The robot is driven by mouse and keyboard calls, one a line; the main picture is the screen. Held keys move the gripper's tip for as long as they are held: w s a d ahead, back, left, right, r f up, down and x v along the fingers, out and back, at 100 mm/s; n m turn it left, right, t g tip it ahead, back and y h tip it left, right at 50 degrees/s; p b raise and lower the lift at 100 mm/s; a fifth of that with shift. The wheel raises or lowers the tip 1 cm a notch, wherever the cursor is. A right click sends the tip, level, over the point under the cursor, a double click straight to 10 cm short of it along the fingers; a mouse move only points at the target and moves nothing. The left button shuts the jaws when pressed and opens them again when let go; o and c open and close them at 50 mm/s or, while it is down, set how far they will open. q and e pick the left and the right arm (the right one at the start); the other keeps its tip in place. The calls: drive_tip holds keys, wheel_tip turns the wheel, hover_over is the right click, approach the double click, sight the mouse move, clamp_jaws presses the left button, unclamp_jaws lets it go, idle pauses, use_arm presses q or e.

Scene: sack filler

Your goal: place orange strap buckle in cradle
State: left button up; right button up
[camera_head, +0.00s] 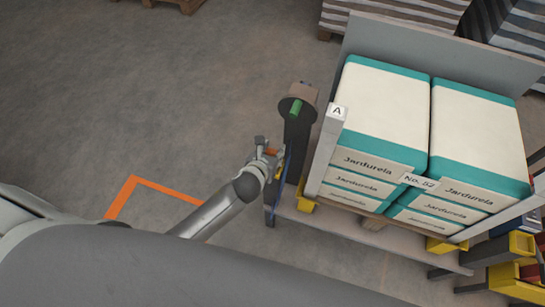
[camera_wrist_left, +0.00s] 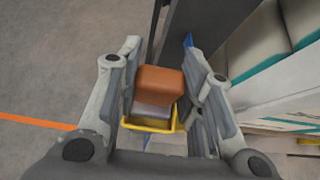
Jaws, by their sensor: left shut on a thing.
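The orange strap buckle (camera_wrist_left: 160,82), a rounded orange-brown block with a grey-purple lower part, is between the fingers of my left gripper (camera_wrist_left: 161,60) in the left wrist view. The gripper is shut on it. A yellow cradle (camera_wrist_left: 152,128) shows just below the buckle and partly around its lower part; I cannot tell whether the buckle rests on it. In the head view, my left gripper (camera_head: 268,156) is beside the dark post, with a bit of orange at its tip. The cradle is mostly hidden there. My right gripper is not in view.
A dark post (camera_head: 295,145) with a green top stands right of my left gripper, beside a blue strap (camera_head: 280,180). Stacked white and teal sacks (camera_head: 385,110) stand behind a white post marked A (camera_head: 325,150). The floor to the left is clear, with an orange line (camera_head: 165,188).

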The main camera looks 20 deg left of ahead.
use_arm(q)
wheel_tip(320, 180, down, 3)
drive_tip(key=shift+d+r, duration=0.1)
drive_tip(key=shift+r, duration=0.1)
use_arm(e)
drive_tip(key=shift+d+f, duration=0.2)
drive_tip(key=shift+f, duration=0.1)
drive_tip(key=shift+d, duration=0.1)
use_arm(q)
drive_tip(key=shift+f, duration=0.15)
drive_tip(key=shift+f, duration=0.15)
drive_tip(key=o, duration=1.1)
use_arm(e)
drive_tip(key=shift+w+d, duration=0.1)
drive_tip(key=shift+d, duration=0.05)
